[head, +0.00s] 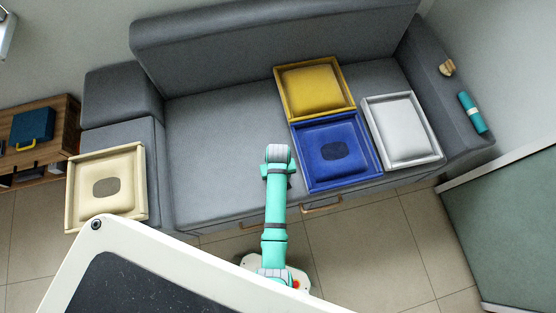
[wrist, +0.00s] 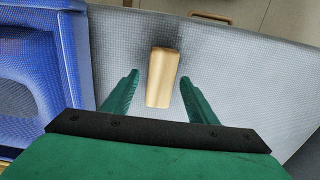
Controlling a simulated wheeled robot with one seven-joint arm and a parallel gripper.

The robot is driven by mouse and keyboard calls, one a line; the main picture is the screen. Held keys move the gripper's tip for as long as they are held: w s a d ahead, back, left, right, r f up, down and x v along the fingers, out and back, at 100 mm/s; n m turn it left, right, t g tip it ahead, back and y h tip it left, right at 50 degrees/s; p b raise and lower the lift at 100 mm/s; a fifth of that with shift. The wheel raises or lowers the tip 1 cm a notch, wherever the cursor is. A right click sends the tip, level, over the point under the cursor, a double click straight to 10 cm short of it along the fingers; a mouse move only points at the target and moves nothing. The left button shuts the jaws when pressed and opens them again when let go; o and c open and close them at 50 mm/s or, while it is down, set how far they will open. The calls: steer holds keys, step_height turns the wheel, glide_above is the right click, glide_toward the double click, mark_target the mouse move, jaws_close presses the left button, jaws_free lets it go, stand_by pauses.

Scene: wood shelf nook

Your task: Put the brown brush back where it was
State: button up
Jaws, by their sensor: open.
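In the wrist view, a light brown wooden block-like piece, which I take as the brush (wrist: 163,72), lies on the grey sofa seat (wrist: 230,75). No bristles show. My gripper (wrist: 159,78) is open, with one green finger on each side of the brush's near end and gaps on both sides. Nothing is held. In the head view, my teal arm reaches over the front of the seat, left of the blue tray (head: 377,160). Its fingers and the brush are hidden there.
Yellow (head: 283,98) and white (head: 433,150) trays adjoin the blue one. A cream tray (head: 75,205) is at left. A tan object (head: 447,67) and a teal cylinder (head: 473,113) are on the right armrest. The seat's left part is clear.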

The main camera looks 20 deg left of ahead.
step_height(320, 180, up, 10)
steer(key=s+d+m+t+y, duration=0.1)
steer(key=s+d+m+t, duration=0.2)
steer(key=s+d+t, duration=0.6)
steer(key=s+d+r+m+t, duration=0.1)
steer(key=s+r+t, duration=0.1)
steer(key=r, duration=0.6)
steer(key=s+d+r+m+t, duration=0.1)
steer(key=s+r+t, duration=0.1)
steer(key=s+r, duration=0.3)
steer(key=s+d+r+m+t+h, duration=0.1)
steer(key=s+r, duration=0.3)
steer(key=r, duration=0.7)
steer(key=shift+s+d+r+m+t, duration=0.25)
steer(key=shift+r+m+t, duration=0.15)
steer(key=shift+t, duration=0.3)
steer(key=c, duration=0.6)
steer(key=shift+o, duration=0.2)
steer(key=shift+a+f, duration=0.1)
steer(key=shift+s+a, duration=0.1)
